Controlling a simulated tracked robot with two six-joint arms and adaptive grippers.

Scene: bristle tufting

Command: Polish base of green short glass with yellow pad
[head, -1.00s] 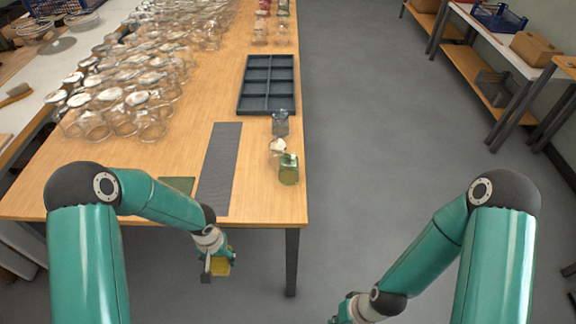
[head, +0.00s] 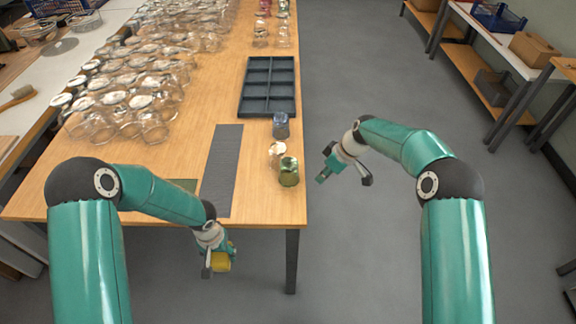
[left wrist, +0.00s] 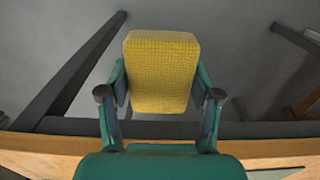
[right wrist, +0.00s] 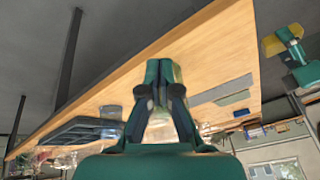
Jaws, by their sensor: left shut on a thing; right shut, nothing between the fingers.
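The green short glass (head: 289,172) stands on the table near its right edge, in the head view. The yellow pad (left wrist: 160,70) fills the middle of the left wrist view. My left gripper (head: 220,262) is shut on the yellow pad and holds it off the table's front edge. My right gripper (head: 323,177) is shut and empty, to the right of the table edge and of the green glass, apart from it in the head view. In the right wrist view its fingers (right wrist: 163,75) are together. The underside of the green glass is hidden.
A clear glass (head: 276,155) and a blue glass (head: 281,126) stand close behind the green one. A dark compartment tray (head: 243,100) lies further back. Many jars (head: 140,105) crowd the table's left. A grey mat (head: 221,165) lies bare, with a green mat (head: 185,184) beside it.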

